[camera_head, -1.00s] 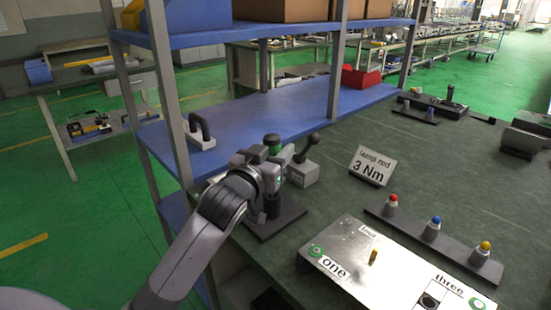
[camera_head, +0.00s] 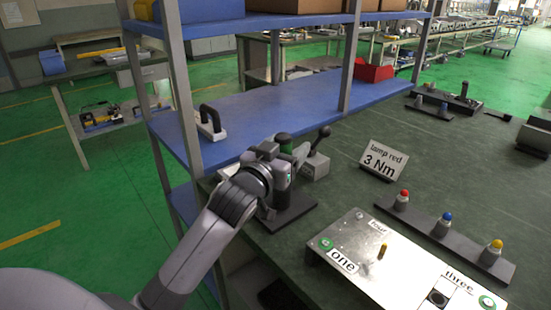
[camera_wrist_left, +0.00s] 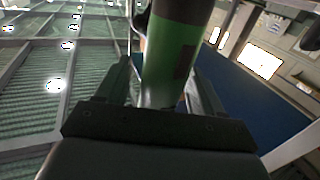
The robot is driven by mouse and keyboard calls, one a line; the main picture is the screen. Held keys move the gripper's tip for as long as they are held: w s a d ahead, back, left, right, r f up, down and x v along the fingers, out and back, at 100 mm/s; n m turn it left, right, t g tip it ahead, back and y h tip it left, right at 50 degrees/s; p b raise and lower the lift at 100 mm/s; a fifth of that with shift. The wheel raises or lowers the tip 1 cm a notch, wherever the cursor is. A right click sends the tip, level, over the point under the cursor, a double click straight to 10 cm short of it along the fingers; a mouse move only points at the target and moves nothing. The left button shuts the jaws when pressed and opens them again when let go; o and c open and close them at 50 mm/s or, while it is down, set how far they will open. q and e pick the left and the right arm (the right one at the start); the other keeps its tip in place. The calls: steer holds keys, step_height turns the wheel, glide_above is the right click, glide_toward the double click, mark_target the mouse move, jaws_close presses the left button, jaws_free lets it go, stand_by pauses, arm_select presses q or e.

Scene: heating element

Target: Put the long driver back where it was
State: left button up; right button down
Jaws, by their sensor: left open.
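The long driver (camera_head: 284,142) has a green and dark handle and stands upright, its top showing above my left gripper in the head view. In the left wrist view its green handle (camera_wrist_left: 173,65) rises between the two fingers. My left gripper (camera_wrist_left: 165,100) is open around the handle; I cannot tell whether a finger touches it. In the head view my left gripper (camera_head: 279,170) hides the driver's lower part. A dark base plate (camera_head: 294,212) lies beneath on the bench. My right gripper is not in view.
A grey block with a black lever (camera_head: 316,165) stands close to the right of my gripper. A "lamp red 3 Nm" sign (camera_head: 383,160), a lamp rack (camera_head: 440,232) and a metal panel (camera_head: 375,275) are farther right. A blue shelf (camera_head: 260,115) stands behind.

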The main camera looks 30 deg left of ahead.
arm_select(q)
steer(key=s, duration=1.1)
steer(key=shift+s+d+b, duration=0.3)
steer(key=shift+s, duration=0.1)
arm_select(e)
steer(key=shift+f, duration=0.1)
